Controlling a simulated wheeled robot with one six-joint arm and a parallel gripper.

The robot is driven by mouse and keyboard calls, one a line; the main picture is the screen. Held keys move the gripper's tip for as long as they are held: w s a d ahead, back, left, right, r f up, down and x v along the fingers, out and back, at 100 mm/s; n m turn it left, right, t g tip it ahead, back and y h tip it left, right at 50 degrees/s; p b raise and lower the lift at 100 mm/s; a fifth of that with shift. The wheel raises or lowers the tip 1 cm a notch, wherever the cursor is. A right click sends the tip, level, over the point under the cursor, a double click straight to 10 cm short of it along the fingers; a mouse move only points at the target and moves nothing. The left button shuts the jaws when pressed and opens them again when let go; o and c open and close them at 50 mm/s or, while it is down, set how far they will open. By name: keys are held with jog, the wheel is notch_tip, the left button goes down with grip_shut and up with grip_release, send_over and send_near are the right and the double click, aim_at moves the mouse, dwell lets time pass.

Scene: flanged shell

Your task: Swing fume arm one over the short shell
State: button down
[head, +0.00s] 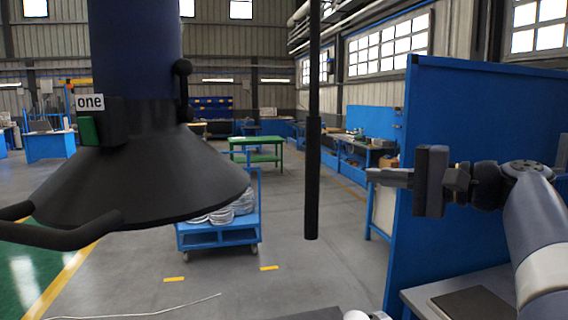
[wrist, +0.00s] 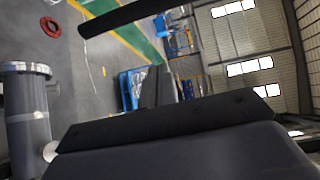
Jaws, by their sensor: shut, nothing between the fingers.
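Fume arm one (head: 137,175) hangs at the left of the head view: a dark blue duct, a wide black hood, a white "one" label and a green box. A black curved handle (head: 60,236) sticks out from the hood's lower rim. My gripper (head: 372,175) is at the right, shut and empty, pointing left and well apart from the hood. Its fingers also show in the wrist view (wrist: 158,84). A grey flanged shell (wrist: 27,110) stands at the left of the wrist view; I cannot tell whether it is the short one.
A black vertical rod (head: 313,180) hangs between the hood and my gripper; what it belongs to is unclear. A blue panel (head: 480,130) stands close behind my arm. A blue cart (head: 220,235) is on the floor beyond. A red ring (wrist: 51,27) lies on the floor.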

jog(key=w+a+r+p, duration=0.2)
jog(key=w+a+p, duration=0.3)
jog(key=a, duration=0.4)
jog(key=s, duration=0.3)
jog(key=shift+a+y, duration=0.2)
jog(key=shift+y, duration=0.2)
jog(key=shift+a, duration=0.1)
